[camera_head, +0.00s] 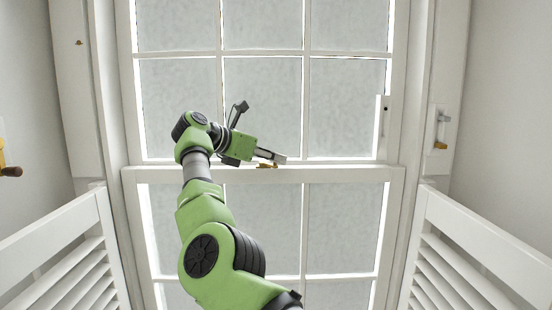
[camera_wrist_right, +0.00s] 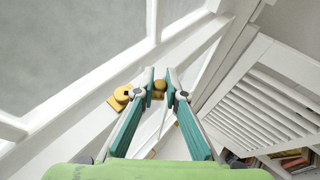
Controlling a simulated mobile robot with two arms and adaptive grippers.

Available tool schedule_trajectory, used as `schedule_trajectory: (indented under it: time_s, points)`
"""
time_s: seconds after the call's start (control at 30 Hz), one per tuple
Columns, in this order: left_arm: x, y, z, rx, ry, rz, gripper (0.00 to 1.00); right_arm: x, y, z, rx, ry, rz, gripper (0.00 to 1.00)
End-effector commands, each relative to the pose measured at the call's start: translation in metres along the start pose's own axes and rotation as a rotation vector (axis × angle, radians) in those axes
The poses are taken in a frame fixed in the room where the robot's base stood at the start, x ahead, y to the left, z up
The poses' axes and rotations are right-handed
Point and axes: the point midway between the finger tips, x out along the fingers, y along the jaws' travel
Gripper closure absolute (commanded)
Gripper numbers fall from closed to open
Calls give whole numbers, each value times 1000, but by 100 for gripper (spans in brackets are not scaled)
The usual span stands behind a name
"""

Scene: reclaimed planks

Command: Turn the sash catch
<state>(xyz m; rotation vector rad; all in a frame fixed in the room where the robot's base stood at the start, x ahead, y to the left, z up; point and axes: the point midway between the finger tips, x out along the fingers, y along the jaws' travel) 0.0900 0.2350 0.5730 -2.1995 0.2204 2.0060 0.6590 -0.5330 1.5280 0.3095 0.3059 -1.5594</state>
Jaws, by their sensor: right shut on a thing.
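The brass sash catch (camera_head: 266,166) sits on the meeting rail (camera_head: 210,174) of the white sash window, just under my gripper's tip. In the right wrist view, a rounded yellow brass part of the catch (camera_wrist_right: 121,97) shows left of the fingers, and a brass knob (camera_wrist_right: 159,86) lies between them. My right gripper (camera_head: 277,157) reaches in from the left along the rail, and it also shows in the right wrist view (camera_wrist_right: 160,78), shut on the catch's knob. The fingers hide part of the catch. My left gripper is not in view.
Louvred white shutters stand at the left (camera_head: 60,240) and right (camera_head: 475,245). A brass fitting with a dark knob (camera_head: 10,171) is on the left wall. A metal and brass fitting (camera_head: 441,130) is on the right frame. Glass panes lie close behind my arm.

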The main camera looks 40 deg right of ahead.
Motion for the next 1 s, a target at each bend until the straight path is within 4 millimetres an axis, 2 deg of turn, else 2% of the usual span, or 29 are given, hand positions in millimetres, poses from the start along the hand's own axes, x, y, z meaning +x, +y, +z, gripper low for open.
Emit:
schedule_trajectory:
  time_s: [0.8, 0.83, 0.87, 0.9, 1.0]
  points:
    - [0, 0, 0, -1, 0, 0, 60, -2, 0, -1, 17, 2, -40, 100]
    - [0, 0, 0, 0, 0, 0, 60, -2, 0, -1, 17, 2, -40, 83]
    - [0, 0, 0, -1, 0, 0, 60, -2, 0, -1, 17, 2, -40, 76]
    - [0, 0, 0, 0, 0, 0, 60, -2, 0, -1, 17, 2, -40, 71]
    - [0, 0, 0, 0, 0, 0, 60, -2, 0, -1, 17, 2, -40, 71]
